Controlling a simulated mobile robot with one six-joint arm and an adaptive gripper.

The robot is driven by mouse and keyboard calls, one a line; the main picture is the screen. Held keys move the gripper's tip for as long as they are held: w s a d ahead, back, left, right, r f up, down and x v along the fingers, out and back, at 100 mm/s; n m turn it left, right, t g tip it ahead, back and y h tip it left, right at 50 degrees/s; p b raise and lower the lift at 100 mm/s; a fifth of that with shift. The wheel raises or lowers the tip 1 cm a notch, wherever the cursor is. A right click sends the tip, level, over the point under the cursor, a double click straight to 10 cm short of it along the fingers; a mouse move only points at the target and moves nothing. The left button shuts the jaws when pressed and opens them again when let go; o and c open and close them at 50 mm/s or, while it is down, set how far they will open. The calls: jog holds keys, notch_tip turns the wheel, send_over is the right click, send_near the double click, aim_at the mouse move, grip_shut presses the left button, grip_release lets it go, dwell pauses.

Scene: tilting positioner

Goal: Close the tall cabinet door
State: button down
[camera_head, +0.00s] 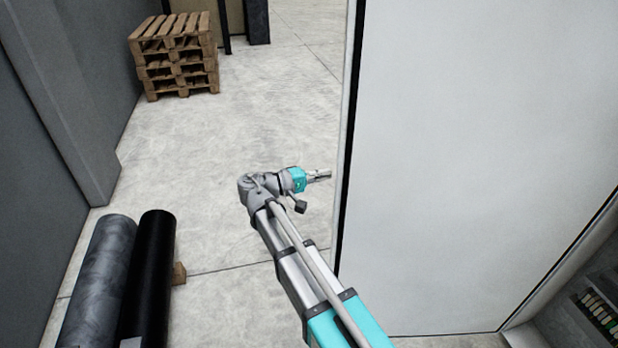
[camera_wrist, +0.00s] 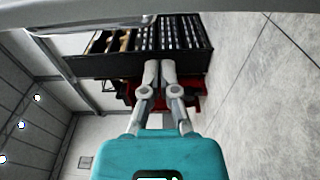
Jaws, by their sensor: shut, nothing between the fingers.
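The tall cabinet door (camera_head: 480,150) is a large, pale grey panel filling the right half of the head view. It stands open, its free edge with a dark strip facing left. Part of the cabinet interior (camera_head: 590,310) shows at the lower right, beyond the door's right side. My gripper (camera_head: 328,174) is just left of the free edge, pointing towards it; a small gap seems to lie between them. In the wrist view my gripper (camera_wrist: 160,66) has its fingers together, with nothing held. A pale band along the top of that view may be the door's edge; I cannot tell.
Stacked wooden pallets (camera_head: 178,55) stand at the upper left. Two dark rolls (camera_head: 125,275) stand by the left wall. Bare concrete floor (camera_head: 225,140) lies between them and the door. A dark rack (camera_wrist: 190,50) with a red part shows beyond my fingers in the wrist view.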

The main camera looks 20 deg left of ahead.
aim_at(337, 182)
jog(key=shift+s+d, duration=0.3)
jog(key=shift+d, duration=0.35)
jog(key=shift+s+d, duration=0.3)
jog(key=shift+d, duration=0.35)
jog(key=shift+s+d, duration=0.3)
jog(key=shift+d, duration=0.35)
